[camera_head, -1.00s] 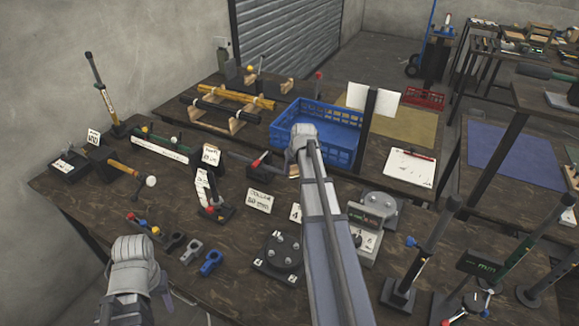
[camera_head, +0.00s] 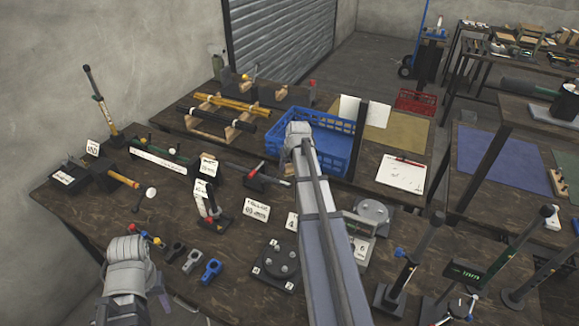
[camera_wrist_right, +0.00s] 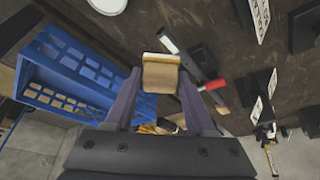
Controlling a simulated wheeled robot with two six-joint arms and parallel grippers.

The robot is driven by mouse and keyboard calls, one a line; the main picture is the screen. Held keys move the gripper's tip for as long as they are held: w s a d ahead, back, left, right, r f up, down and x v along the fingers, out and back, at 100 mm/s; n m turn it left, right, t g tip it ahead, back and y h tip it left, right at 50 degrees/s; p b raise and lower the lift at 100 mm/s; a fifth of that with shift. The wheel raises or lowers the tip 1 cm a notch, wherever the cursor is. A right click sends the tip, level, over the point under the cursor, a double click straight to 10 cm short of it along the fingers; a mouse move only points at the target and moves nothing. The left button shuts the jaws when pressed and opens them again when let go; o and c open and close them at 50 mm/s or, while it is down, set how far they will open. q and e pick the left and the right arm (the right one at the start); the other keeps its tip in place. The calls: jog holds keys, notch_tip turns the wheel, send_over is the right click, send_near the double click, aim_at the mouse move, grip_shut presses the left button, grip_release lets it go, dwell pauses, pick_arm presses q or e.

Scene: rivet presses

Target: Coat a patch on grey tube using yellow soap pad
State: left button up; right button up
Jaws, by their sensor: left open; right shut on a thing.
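The yellow soap pad (camera_wrist_right: 160,73), a small block with a yellow top edge and a tan face, is clamped between the fingers of my right gripper (camera_wrist_right: 158,88) in the right wrist view. In the head view the right hand (camera_head: 299,142) is in front of the blue crate and hides its fingers and the pad. A grey tube (camera_wrist_right: 179,48) lies just beyond the pad, beside a red-handled clamp; I cannot tell whether they touch. The tube also shows in the head view (camera_head: 240,170). My left gripper (camera_head: 133,305) is open and empty at the lower left.
The blue crate (camera_head: 345,163) stands right behind the right hand. A red-handled clamp (camera_head: 258,177) and a labelled stand (camera_head: 212,205) are near the tube. Yellow and black rods (camera_head: 225,104) lie on a rack behind. Small clamps (camera_head: 192,262) lie near the left gripper.

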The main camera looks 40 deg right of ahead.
jog(key=shift+r, duration=0.1)
notch_tip(320, 180, up, 3)
jog(key=p, duration=0.3)
jog(key=shift+r, duration=0.1)
dwell(0.4)
